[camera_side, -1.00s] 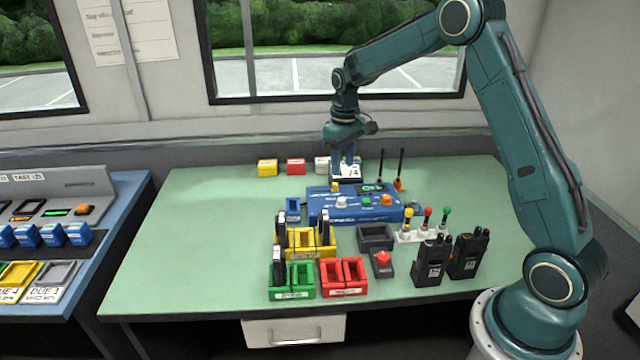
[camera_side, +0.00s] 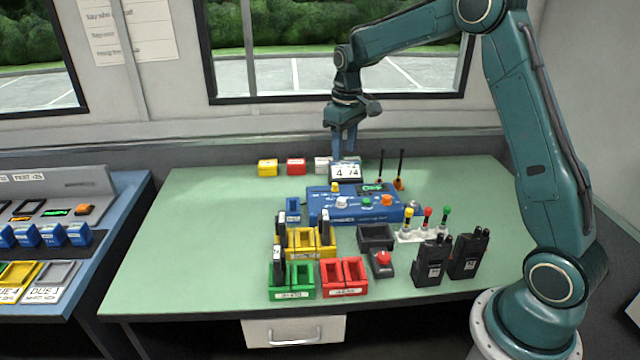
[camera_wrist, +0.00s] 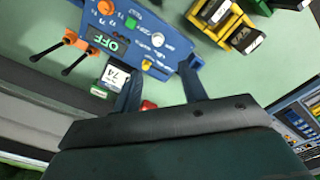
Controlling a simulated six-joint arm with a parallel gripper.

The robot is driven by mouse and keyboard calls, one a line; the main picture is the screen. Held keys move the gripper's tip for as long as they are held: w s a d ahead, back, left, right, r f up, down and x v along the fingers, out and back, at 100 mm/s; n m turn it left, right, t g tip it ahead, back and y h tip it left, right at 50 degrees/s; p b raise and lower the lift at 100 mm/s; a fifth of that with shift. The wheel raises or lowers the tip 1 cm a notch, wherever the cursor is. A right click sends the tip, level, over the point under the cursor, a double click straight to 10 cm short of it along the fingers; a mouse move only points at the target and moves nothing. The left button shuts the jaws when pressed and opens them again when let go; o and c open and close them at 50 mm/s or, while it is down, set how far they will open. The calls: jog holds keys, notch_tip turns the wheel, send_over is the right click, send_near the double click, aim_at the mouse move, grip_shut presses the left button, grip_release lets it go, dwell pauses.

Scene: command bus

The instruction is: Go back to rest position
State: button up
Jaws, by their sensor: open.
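My gripper (camera_side: 343,150) hangs above the back of the green table (camera_side: 200,230), just behind the blue console (camera_side: 355,215). Its blue fingers point down, open and empty, and they also show in the wrist view (camera_wrist: 160,92). A white card with black digits (camera_side: 346,172) stands at the back of the console, just below the fingers; part of it also shows in the wrist view (camera_wrist: 116,76) beside one finger. The console's small green display (camera_wrist: 109,42) reads OFF in the wrist view.
Two orange-based antennas (camera_side: 399,184) rise right of the card. Coloured trays (camera_side: 290,293), a red button (camera_side: 383,258) and black radios (camera_side: 432,262) fill the front. The table's left side is clear.

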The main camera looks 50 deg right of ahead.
jog(key=s+a+r+t, duration=0.2)
jog(key=s+a+r, duration=0.3)
jog(key=s+r, duration=0.25)
jog(key=s+a+r+t, duration=0.1)
jog(key=s+a, duration=0.3)
jog(key=s, duration=0.7)
jog(key=s+a+r+t, duration=0.2)
jog(key=s+a, duration=0.3)
jog(key=s, duration=0.6)
jog(key=shift+s+r, duration=0.2)
jog(key=shift+s, duration=0.15)
